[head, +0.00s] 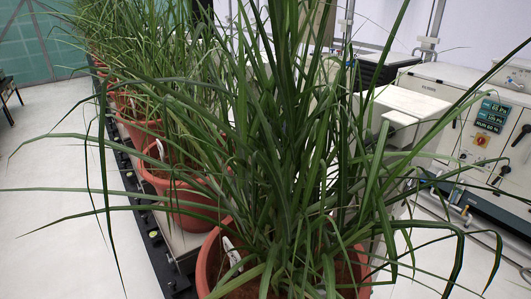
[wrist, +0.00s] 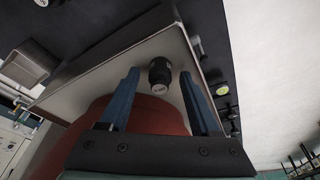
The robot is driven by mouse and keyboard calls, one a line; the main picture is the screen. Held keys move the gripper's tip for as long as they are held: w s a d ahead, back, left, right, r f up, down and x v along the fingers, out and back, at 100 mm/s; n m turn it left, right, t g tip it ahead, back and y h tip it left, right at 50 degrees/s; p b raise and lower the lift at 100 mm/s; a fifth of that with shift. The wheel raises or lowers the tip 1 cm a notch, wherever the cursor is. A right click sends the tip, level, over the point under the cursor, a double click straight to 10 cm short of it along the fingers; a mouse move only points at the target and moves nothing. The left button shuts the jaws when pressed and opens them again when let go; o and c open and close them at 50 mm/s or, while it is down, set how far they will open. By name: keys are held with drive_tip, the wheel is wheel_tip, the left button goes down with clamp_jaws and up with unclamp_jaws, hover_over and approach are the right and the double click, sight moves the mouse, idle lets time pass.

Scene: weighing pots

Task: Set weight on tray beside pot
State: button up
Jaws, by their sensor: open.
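In the wrist view, a small dark cylindrical weight (wrist: 160,73) with a light marking stands on the pale tray (wrist: 118,68), close beside the red-brown pot (wrist: 75,130). My gripper (wrist: 160,76) is open. Its two blue fingers lie on either side of the weight, with visible gaps; no contact shows. The pot is partly hidden behind my gripper. In the head view, several terracotta pots with tall grassy plants stand in a row, the nearest pot (head: 210,262) at bottom centre. My gripper and the weight do not show there.
Long leaves of the nearest plant (head: 300,150) spread widely and hide much of the head view. A raised tray edge (wrist: 190,45) and a small round green fitting (wrist: 222,90) are right of the weight. Machines with a control panel (head: 485,125) stand right. Pale floor lies left.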

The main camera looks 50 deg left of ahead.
drive_tip(key=shift+r, duration=0.1)
drive_tip(key=p+v, duration=0.2)
drive_tip(key=v, duration=1)
drive_tip(key=shift+p, duration=0.3)
